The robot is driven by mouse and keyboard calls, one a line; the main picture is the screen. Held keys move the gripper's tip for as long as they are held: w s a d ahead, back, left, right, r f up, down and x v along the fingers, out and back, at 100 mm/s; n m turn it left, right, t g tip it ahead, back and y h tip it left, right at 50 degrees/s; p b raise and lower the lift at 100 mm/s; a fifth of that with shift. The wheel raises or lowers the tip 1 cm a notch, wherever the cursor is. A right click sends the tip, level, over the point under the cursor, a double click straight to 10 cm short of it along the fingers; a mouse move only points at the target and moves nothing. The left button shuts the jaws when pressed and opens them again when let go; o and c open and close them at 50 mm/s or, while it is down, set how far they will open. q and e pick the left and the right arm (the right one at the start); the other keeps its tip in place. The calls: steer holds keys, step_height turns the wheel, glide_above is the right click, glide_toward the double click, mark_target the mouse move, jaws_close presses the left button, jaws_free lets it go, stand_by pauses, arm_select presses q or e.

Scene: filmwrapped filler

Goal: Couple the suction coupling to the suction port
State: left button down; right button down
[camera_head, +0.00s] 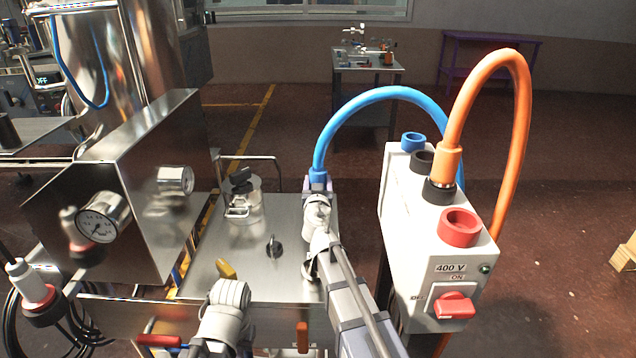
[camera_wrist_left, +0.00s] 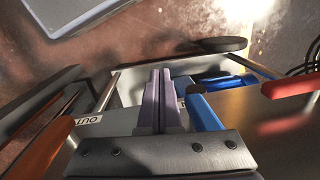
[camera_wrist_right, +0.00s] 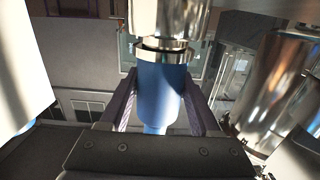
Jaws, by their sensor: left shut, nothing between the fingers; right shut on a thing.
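My right gripper (camera_head: 318,186) is shut on the suction coupling, a blue sleeve (camera_wrist_right: 160,85) at the end of a blue hose (camera_head: 385,92). In the right wrist view the fingers (camera_wrist_right: 160,100) are on both sides of the sleeve. A shiny metal fitting with a ring (camera_wrist_right: 163,45) meets the sleeve's end; I cannot tell whether it is part of the coupling or the port. No suction port can be made out for certain. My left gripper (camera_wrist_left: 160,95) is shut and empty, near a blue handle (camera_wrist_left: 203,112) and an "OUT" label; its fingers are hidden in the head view.
A white 400 V box (camera_head: 440,240) with coloured sockets and an orange cable (camera_head: 522,110) stands right of my right arm. A steel cabinet with gauges (camera_head: 105,218) stands at left. A lidded steel pot (camera_head: 243,203) and a black knob (camera_head: 274,246) are on the steel top (camera_head: 205,270).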

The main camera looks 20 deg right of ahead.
jaws_free()
steer(key=shift+p+v, duration=0.3)
steer(key=shift+v, duration=3.6)
